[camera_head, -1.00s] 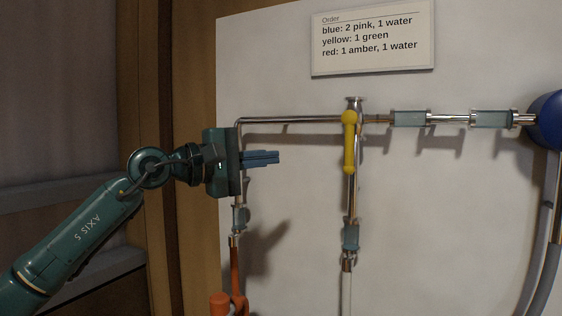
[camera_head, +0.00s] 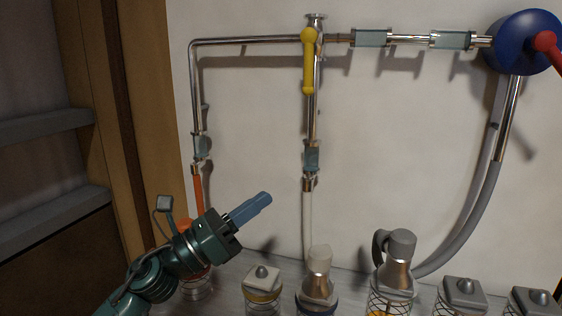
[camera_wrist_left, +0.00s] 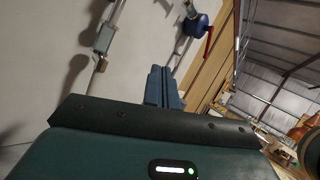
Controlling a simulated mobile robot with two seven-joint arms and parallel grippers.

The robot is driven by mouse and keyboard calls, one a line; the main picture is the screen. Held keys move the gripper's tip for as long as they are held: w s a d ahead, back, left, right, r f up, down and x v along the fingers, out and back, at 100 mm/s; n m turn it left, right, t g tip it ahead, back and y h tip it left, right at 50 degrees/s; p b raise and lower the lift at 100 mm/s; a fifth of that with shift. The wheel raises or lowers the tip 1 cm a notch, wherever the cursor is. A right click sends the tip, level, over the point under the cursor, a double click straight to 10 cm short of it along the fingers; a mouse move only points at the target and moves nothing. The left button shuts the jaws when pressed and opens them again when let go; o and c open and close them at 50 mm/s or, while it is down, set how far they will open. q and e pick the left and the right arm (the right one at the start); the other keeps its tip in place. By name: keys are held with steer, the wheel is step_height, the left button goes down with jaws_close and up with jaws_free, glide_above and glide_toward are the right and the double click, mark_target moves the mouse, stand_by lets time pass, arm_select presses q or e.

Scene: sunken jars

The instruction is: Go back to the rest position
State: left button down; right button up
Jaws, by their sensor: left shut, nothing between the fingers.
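My left gripper (camera_head: 250,208) is at the lower left of the head view, in front of the white wall panel and above the counter. Its blue fingers are shut together with nothing between them, and they point up and to the right. The closed fingers also show in the left wrist view (camera_wrist_left: 162,88). The gripper looks clear of the pipes and jars, though its arm covers part of the jar with the orange hose. My right gripper is not in view.
Several lidded jars, such as one with a grey lid (camera_head: 262,284), stand along the grey counter. A yellow valve handle (camera_head: 308,62) sits on the metal pipework. A blue round body (camera_head: 518,45) with a red handle (camera_head: 546,42) is at upper right.

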arm_select(q)
steer(key=s+a+f+n+t+y, duration=0.2)
steer(key=s+f+n+y, duration=0.15)
steer(key=f+n, duration=0.4)
steer(key=s+a+f+n+t+y, duration=0.2)
steer(key=f+n+y, duration=0.2)
steer(key=n, duration=0.7)
steer(key=s+a+f+n+t+y, duration=0.25)
steer(key=f+n, duration=0.35)
steer(key=n, duration=0.3)
steer(key=s+a+f+n+g+y, duration=0.3)
steer(key=s+f+n+g+y, duration=0.2)
steer(key=s+f+n, duration=0.85)
steer(key=r+g+p, duration=0.1)
steer(key=p, duration=0.4)
steer(key=r+p, duration=0.2)
steer(key=p, duration=0.3)
steer(key=r+g+y+p, duration=0.1)
steer(key=r+p, duration=0.1)
steer(key=p, duration=0.3)
steer(key=shift+s+a+r+g, duration=0.1)
steer(key=shift+s+r+g, duration=0.15)
steer(key=shift+s+g, duration=0.1)
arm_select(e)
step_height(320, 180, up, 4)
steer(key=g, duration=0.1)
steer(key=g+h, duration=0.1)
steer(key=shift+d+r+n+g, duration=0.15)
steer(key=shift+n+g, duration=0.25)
